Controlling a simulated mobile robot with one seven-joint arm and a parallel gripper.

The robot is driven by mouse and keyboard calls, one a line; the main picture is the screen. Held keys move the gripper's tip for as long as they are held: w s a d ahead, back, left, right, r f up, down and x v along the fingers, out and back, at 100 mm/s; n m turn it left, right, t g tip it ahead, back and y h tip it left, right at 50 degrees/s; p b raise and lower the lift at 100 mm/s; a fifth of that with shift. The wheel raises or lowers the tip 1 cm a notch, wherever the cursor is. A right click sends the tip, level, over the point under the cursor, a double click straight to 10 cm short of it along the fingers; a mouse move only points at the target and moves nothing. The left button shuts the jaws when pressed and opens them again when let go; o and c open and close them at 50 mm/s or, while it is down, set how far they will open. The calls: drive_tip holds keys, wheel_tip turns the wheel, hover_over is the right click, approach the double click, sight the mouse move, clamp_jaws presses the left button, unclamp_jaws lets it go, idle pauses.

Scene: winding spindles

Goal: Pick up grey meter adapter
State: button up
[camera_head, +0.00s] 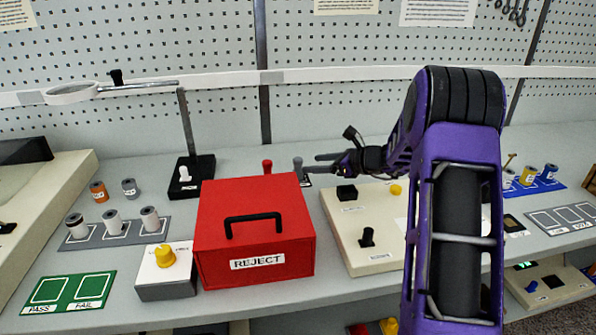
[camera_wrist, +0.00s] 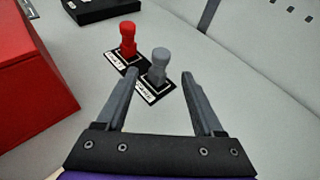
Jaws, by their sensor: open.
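The grey meter adapter (camera_wrist: 158,68) is a grey knobbed peg standing upright on a small black labelled base in the wrist view. In the head view its top (camera_head: 298,163) shows behind the red box. A similar red adapter (camera_wrist: 128,40) stands upright beside it, to its left; it also shows in the head view (camera_head: 267,166). My gripper (camera_head: 311,164) is open and empty, reaching in from the right. In the wrist view its two fingers extend toward the grey adapter, which appears between the fingertips. Whether they touch it cannot be told.
The red REJECT box (camera_head: 255,225) stands close in front of the adapters and also fills the left of the wrist view (camera_wrist: 30,80). A black-based stand (camera_head: 192,172) is behind left. A beige panel with black knobs (camera_head: 375,250) lies beneath my arm. Bare bench shows right of the adapters.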

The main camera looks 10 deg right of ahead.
sight(298, 164)
drive_tip(key=shift+x, duration=3.55)
drive_tip(key=shift+r, duration=0.1)
clamp_jaws()
